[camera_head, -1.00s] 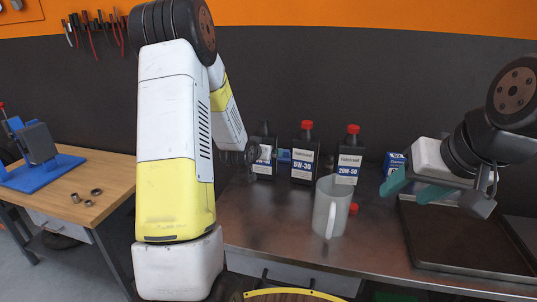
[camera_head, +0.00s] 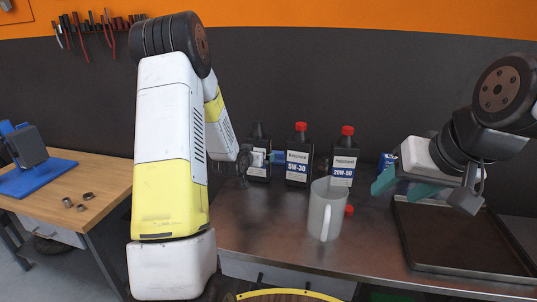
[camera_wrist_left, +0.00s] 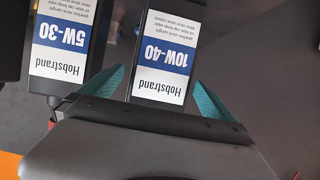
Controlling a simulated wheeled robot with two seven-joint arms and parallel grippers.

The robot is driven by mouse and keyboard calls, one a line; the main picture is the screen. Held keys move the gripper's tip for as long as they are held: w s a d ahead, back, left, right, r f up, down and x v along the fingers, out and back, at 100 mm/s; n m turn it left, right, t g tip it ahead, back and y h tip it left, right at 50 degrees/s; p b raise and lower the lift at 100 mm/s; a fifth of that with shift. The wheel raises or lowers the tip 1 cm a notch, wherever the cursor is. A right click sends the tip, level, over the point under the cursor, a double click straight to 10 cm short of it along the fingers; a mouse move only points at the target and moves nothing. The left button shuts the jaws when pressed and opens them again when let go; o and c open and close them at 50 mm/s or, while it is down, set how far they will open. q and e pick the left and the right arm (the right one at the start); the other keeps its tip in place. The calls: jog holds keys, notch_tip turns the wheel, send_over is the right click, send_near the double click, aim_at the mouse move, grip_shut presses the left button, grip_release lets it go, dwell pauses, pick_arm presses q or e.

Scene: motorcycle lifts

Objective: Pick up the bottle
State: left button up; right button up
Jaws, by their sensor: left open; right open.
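Three dark oil bottles stand upright on the metal bench. The left one, black-capped (camera_head: 258,172), shows as 10W-40 in the left wrist view (camera_wrist_left: 168,52). The middle bottle, 5W-30 (camera_head: 298,168), and the right one, 20W-50 (camera_head: 343,170), have red caps. In the left wrist view my left gripper (camera_wrist_left: 160,80) is open, with its teal fingers on either side of the 10W-40 bottle's lower picture end; I cannot tell whether they touch it. In the head view my left arm hides most of that gripper. My right gripper (camera_head: 394,188) is open and empty, above the bench at right.
A grey-white jug (camera_head: 326,215) stands in front of the bottles, with a red cap-like item (camera_head: 349,210) beside it. A dark tray (camera_head: 465,240) lies at right. A blue box (camera_head: 387,162) is behind my right gripper. A wooden table (camera_head: 100,185) stands at left.

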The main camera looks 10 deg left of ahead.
pick_arm(q)
jog(key=x, duration=0.8)
jog(key=shift+a, duration=0.15)
jog(key=c, duration=1.9)
jog(key=shift+w+r, duration=0.1)
jog(key=shift+r, duration=0.1)
